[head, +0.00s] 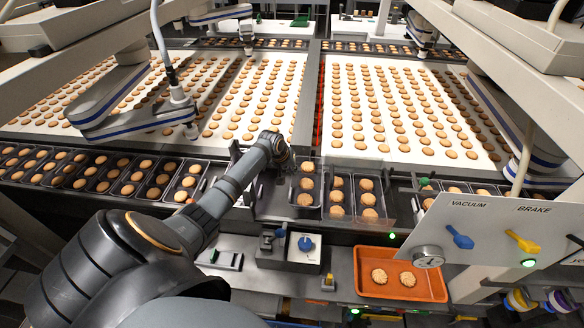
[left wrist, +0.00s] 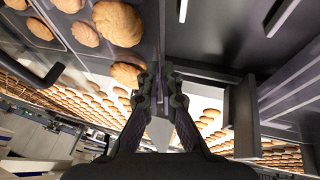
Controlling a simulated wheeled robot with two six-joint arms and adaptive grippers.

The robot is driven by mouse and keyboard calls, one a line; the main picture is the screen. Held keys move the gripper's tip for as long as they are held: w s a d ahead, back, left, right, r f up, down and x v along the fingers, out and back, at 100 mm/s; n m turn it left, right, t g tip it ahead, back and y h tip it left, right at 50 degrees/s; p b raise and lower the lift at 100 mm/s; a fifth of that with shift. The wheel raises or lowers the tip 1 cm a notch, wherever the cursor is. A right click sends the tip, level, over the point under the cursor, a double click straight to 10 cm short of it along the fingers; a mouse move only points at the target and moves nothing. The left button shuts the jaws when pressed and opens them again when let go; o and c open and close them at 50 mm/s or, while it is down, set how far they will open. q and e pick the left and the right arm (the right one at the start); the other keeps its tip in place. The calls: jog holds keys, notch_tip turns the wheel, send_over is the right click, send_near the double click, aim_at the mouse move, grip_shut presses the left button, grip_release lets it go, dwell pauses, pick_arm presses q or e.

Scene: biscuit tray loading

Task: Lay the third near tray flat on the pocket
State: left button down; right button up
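The left one sits a little farther back than the other two. My left gripper (head: 284,160) is at its far left corner. In the left wrist view, my left gripper (left wrist: 161,78) has its fingertips close together at the edge of a tray (left wrist: 60,20) with biscuits, seemingly pinching its wall. I cannot make out the pocket clearly. My right gripper is not in view.
A row of filled trays (head: 148,193) runs along the left. White belts (head: 318,120) with rows of biscuits lie behind. An orange tray (head: 436,285) with two biscuits is at the front right, beside the vacuum and brake panel (head: 480,235). A blue knob (head: 306,244) stands in front.

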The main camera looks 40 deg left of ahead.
pick_arm(q)
notch_tip(320, 180, down, 3)
jog(key=shift+r+b, duration=0.15)
jog(key=shift+b, duration=0.45)
jog(key=shift+f+b, duration=0.75)
jog(key=shift+f, duration=0.55)
jog(key=shift+a+f+b, duration=0.1)
jog(key=shift+f+b, duration=0.35)
jog(key=shift+f, duration=0.4)
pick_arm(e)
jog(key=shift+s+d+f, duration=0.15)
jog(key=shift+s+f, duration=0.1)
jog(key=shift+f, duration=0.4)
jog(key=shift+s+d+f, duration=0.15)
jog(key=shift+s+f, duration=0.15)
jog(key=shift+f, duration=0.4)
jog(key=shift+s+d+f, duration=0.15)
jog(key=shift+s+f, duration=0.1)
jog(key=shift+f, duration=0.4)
pick_arm(q)
jog(key=shift+f, duration=0.15)
jog(key=c, duration=1.8)
grip_release()
jog(key=shift+c, duration=0.2)
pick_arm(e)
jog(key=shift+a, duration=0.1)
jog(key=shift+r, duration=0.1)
